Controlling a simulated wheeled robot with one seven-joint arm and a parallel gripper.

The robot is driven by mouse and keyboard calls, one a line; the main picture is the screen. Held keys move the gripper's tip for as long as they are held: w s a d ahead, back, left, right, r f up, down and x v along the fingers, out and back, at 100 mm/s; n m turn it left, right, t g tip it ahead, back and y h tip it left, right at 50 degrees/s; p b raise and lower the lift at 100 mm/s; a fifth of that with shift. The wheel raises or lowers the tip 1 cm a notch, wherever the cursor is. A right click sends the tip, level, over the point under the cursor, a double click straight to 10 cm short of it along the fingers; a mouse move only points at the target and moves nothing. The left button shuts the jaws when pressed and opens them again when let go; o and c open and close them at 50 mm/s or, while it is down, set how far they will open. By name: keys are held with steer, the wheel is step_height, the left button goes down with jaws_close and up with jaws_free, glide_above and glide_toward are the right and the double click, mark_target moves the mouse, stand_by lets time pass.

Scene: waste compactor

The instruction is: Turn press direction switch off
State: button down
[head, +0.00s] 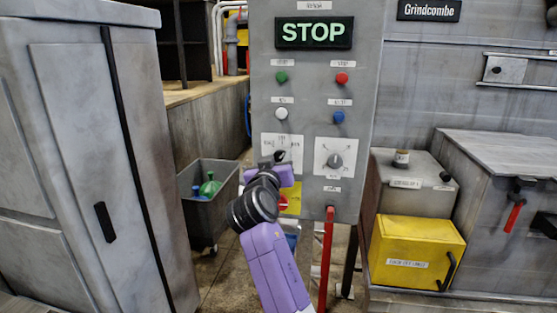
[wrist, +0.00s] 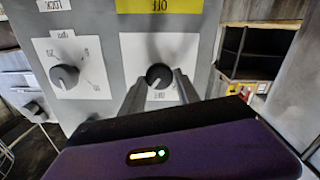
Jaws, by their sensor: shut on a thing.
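The grey control panel (head: 355,110) stands in the middle of the head view. A dark rotary switch (wrist: 158,74) on a white plate (wrist: 190,50) sits between the two fingers of my gripper (wrist: 160,82) in the wrist view, which is upside down. My gripper (head: 279,160) is shut on this switch, at the panel's lower left in the head view. My gripper and arm cover part of the plate and its marks there. The switch's exact setting is hard to read. Its small labels are too blurred to name it surely.
A second rotary knob (head: 335,161) sits close to the right. Green (head: 281,77), red (head: 342,78), white (head: 281,113) and blue (head: 339,117) buttons are above. A red pipe (head: 327,255) runs below the panel. A grey bin (head: 213,219) stands left, a yellow box (head: 417,252) right.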

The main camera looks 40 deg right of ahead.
steer(key=n+p, duration=0.1)
steer(key=n, duration=0.3)
steer(key=shift+w+a+f+n+p, duration=0.1)
steer(key=shift+n+p, duration=0.5)
steer(key=shift+n, duration=1)
steer(key=c, duration=0.9)
jaws_free()
steer(key=shift+a, duration=0.1)
steer(key=b+v, duration=0.2)
steer(key=v, duration=0.5)
steer(key=shift+s+a, duration=0.25)
